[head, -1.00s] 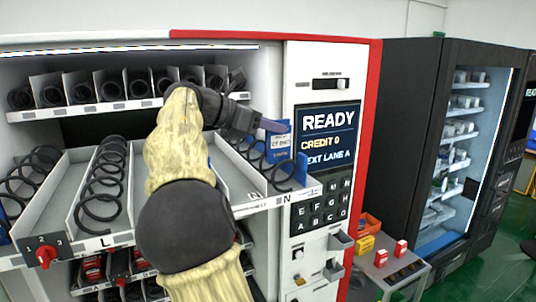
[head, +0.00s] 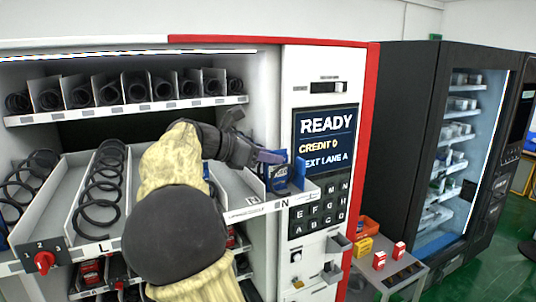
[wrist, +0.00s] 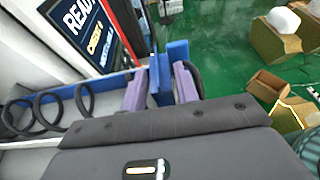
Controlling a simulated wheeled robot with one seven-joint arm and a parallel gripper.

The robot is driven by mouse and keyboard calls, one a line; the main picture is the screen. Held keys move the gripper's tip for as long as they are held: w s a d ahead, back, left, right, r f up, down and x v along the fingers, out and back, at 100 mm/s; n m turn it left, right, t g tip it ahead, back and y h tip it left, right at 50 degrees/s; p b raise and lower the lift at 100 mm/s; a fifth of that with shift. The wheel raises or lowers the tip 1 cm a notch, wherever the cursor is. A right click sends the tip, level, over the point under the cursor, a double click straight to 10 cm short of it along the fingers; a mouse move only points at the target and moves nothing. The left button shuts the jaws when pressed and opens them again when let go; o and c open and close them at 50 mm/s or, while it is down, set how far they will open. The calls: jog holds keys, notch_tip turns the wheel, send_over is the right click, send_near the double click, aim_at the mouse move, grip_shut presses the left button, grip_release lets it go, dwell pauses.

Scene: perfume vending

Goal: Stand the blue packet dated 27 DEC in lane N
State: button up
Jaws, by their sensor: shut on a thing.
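My gripper (head: 272,157) is shut on a blue packet (head: 281,176) with a pale label. The packet is at the front end of lane N, just above the N label (head: 284,203) on the tray's front edge. Its date cannot be read now. In the wrist view, the purple fingers of my gripper (wrist: 160,88) pinch the blue packet (wrist: 159,76). Black coils (wrist: 62,107) lie behind it, in the lane beside a blue wall. I cannot tell whether the packet's base touches the lane floor.
The pulled-out tray has another coil lane, L (head: 100,190), at left. The keypad panel (head: 320,210) stands close to the right of lane N. An upper coil shelf (head: 130,110) is above and behind. Small boxes lie on a side table (head: 390,275).

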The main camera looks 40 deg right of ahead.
jog(key=o, duration=1)
jog(key=b+v, duration=0.2)
jog(key=v, duration=1)
jog(key=shift+s, duration=0.1)
